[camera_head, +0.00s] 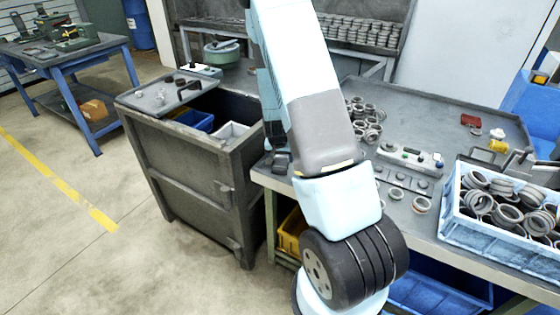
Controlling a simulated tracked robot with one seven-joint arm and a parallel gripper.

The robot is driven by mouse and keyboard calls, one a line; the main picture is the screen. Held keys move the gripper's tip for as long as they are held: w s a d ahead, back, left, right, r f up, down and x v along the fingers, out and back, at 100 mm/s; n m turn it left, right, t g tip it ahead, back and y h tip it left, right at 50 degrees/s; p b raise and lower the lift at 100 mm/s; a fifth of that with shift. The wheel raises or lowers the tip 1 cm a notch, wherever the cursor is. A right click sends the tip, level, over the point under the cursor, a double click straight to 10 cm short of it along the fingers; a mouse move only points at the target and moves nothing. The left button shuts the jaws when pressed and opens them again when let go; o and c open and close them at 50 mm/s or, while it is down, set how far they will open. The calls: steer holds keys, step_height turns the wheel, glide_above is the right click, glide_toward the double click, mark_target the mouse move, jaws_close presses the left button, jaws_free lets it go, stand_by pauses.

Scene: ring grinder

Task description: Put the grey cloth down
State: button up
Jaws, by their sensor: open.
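My arm, light blue with grey and black joints, runs from the top centre of the head view down to the bottom edge. My gripper does not show in this view. I cannot make out a grey cloth for certain. The grey workbench (459,114) stands behind my arm and to its right. My arm hides part of the bench top and the gap beside the cabinet.
A blue-white crate (455,222) full of metal rings sits at the bench's right. Loose rings (368,112) and a control panel (410,157) lie on the bench. A dark open-topped cabinet (187,178) stands left of it. Floor at left is clear.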

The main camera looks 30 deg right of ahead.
steer(key=s+a+r+n+y, duration=0.1)
steer(key=s+a+r, duration=0.25)
steer(key=r, duration=0.65)
steer(key=s+a+r+n+t+y, duration=0.1)
steer(key=s+a+r, duration=0.3)
steer(key=r, duration=0.6)
steer(key=s+a+r+n+y, duration=0.1)
steer(key=s+a+r, duration=0.3)
steer(key=r, duration=0.6)
steer(key=s+r+n, duration=0.1)
steer(key=s+r, duration=0.2)
steer(key=s, duration=0.3)
steer(key=s+a+r+n, duration=0.1)
steer(key=s+r, duration=0.3)
steer(key=s, duration=0.3)
steer(key=s+a+r+n+t, duration=0.1)
steer(key=s+r, duration=0.2)
steer(key=s, duration=0.3)
steer(key=shift+s+r+n+h, duration=0.25)
steer(key=shift+r+n+h, duration=0.05)
steer(key=shift+r+n, duration=0.1)
steer(key=shift+c, duration=0.3)
